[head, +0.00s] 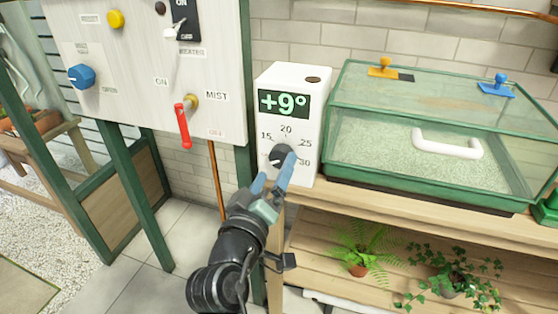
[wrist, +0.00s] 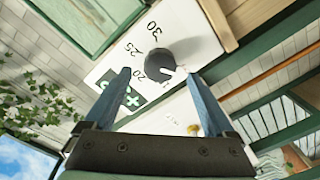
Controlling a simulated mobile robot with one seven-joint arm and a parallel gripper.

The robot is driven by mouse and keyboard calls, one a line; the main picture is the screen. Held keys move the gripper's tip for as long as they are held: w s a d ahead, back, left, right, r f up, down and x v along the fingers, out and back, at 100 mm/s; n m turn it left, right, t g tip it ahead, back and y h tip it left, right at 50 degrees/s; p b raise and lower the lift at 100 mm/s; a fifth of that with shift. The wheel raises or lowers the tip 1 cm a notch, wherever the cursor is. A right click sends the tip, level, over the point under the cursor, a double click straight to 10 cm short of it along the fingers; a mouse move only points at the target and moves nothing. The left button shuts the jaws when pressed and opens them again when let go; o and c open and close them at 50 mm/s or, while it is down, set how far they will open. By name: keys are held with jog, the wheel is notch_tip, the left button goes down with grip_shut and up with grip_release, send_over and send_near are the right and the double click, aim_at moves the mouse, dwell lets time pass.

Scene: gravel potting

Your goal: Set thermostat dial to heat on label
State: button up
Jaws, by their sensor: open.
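The thermostat (head: 290,80) is a white upright box showing +9° in white on a dark display. Its dark round dial (head: 279,158) has labels 15, 20, 25 and 30 around it. No "heat on" wording is readable on the box. In the wrist view the dial (wrist: 168,54) has a white pointer at its lower right, past the 20 and close to a partly hidden label starting with 1. My gripper (head: 273,178) is open just in front of the dial, its blue fingers apart. In the wrist view my gripper (wrist: 158,76) straddles the space before the dial; contact cannot be told.
A panel (head: 140,75) left of the thermostat carries a heater switch (head: 176,30), a blue knob (head: 81,76), a yellow button (head: 115,19) and a red mist lever (head: 182,126). A green-framed glass case (head: 380,150) stands close on the right. Potted plants (head: 362,255) sit on the shelf below.

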aim_at(280, 161)
jog(key=shift+x, duration=2.05)
jog(key=shift+c, duration=0.2)
jog(key=c, duration=1.3)
jog(key=shift+b, duration=0.4)
